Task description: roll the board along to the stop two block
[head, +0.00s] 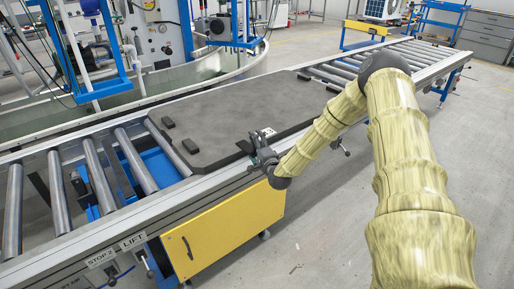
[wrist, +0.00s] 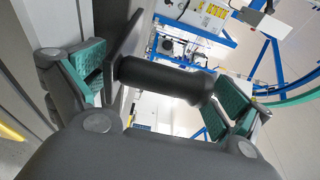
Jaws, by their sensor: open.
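The board (head: 215,115) is a large dark grey panel lying flat on the roller conveyor, with small black blocks on its top. My gripper (head: 264,152) is at the board's near edge, toward its right part. In the wrist view, a black cylindrical handle (wrist: 165,78) lies between the green-padded jaws of my gripper (wrist: 158,88). The jaws are open, with gaps beside the handle. A small dark block (head: 78,183) sits between the rollers at the left, near the "STOP 2" label (head: 100,257); I cannot tell for sure that it is the stop block.
Bare rollers (head: 135,160) lie left of the board, and more rollers (head: 400,55) lie right of it. A yellow panel (head: 225,232) hangs below the near rail. A "LIFT" label (head: 133,241) is on that rail. Blue-framed stations (head: 215,25) stand behind. The floor at right is clear.

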